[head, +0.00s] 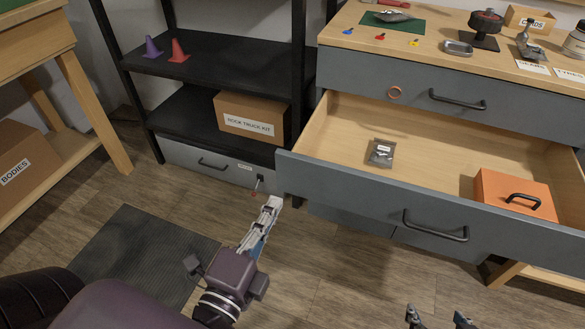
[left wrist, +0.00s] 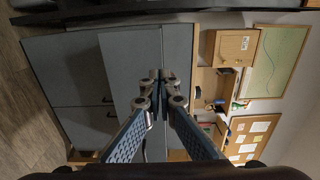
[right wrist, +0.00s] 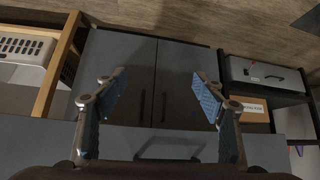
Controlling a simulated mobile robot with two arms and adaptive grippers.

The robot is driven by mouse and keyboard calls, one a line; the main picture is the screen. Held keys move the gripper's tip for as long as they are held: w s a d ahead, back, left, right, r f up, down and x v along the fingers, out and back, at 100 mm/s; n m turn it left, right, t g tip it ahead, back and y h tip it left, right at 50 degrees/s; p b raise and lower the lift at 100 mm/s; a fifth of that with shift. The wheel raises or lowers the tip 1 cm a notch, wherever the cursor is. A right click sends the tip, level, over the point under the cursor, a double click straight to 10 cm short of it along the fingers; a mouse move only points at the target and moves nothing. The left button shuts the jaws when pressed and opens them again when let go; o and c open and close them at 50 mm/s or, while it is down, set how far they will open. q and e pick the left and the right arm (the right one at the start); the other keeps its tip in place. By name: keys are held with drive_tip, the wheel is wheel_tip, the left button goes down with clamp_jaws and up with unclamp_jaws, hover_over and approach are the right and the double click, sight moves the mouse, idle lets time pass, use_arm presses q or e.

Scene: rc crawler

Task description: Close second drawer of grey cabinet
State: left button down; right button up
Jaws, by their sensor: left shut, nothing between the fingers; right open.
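The grey cabinet (head: 360,70) stands at the right in the head view. Its second drawer (head: 340,180) is pulled well out and has a dark bar handle (head: 435,226). A small grey packet (head: 381,152) and an orange case (head: 515,194) lie inside. My left gripper (head: 274,203) is shut and empty, low beside the drawer's left front corner; its closed fingers also show in the left wrist view (left wrist: 158,78). My right gripper (head: 440,318) is at the bottom edge of the head view, in front of the drawer. Its spread, empty fingers show in the right wrist view (right wrist: 160,90).
A black shelf (head: 215,60) with a cardboard box (head: 250,117) and a grey bottom drawer (head: 190,158) stands left. A dark mat (head: 140,255) lies on the wooden floor.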

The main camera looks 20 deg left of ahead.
sight(298, 161)
use_arm(q)
drive_tip(key=w+p, duration=0.4)
drive_tip(key=w, duration=0.5)
drive_tip(key=shift+w+a+r, duration=0.1)
drive_tip(key=shift+w+a, duration=0.05)
drive_tip(key=shift+w, duration=0.8)
use_arm(e)
drive_tip(key=s+d+f+g, duration=0.1)
drive_tip(key=s+f+g, duration=0.1)
drive_tip(key=s, duration=0.2)
drive_tip(key=s+d+f+g+h, duration=0.1)
drive_tip(key=s+d+f+g, duration=0.1)
drive_tip(key=s, duration=0.3)
drive_tip(key=shift+s+f+g, duration=0.2)
drive_tip(key=shift+g, duration=0.3)
